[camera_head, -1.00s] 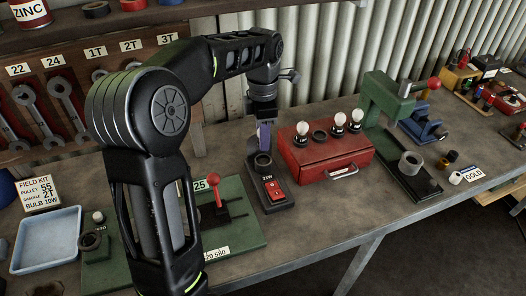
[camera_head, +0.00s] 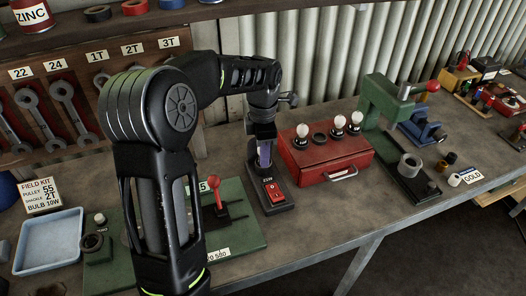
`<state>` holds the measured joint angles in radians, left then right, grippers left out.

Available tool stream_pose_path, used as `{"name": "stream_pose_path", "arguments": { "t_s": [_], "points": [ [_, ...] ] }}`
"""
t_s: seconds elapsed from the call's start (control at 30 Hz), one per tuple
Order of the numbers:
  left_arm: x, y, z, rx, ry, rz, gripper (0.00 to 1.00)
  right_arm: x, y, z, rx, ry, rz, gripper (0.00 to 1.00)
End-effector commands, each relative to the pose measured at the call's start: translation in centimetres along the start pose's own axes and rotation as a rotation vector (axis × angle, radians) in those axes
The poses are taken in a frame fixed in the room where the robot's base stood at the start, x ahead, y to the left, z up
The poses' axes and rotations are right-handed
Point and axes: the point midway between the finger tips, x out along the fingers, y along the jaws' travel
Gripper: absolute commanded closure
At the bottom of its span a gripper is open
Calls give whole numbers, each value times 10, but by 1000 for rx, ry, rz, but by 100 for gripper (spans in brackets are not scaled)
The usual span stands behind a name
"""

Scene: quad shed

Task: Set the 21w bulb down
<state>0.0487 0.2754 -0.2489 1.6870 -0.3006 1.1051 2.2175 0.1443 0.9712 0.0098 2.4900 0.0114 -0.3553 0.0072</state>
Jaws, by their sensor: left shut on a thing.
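My left gripper (camera_head: 264,156) points straight down at the back of a small black stand (camera_head: 279,207) with a red switch (camera_head: 273,191) and a label that seems to read 21W. The gripper is shut, with its fingertips at the stand's round socket. The 21w bulb in its grip is almost wholly hidden by the fingers. I cannot tell whether the bulb touches the socket. My right gripper is not in view.
A red box (camera_head: 302,168) right of the stand holds several white bulbs and one empty ring. A green press (camera_head: 382,120) stands beyond it. A green plate with a red lever (camera_head: 216,190) lies left. A blue tray (camera_head: 49,243) sits at far left.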

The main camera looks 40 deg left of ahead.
Motion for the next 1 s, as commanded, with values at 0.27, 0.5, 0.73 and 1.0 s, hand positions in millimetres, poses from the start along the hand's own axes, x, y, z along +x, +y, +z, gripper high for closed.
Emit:
{"name": "stream_pose_path", "arguments": {
  "t_s": [0.27, 0.5, 0.73, 1.0],
  "points": [
    [3, 0, 0, 0, 0, 0, 61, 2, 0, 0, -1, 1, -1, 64],
    [3, 0, 0, 0, 0, 0, 48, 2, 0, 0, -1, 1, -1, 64],
    [0, 0, 0, 0, 0, 0, 48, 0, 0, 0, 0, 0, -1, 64],
    [-30, 1, 1, 0, -3, 4, 48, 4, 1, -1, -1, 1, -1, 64]
  ]
}}
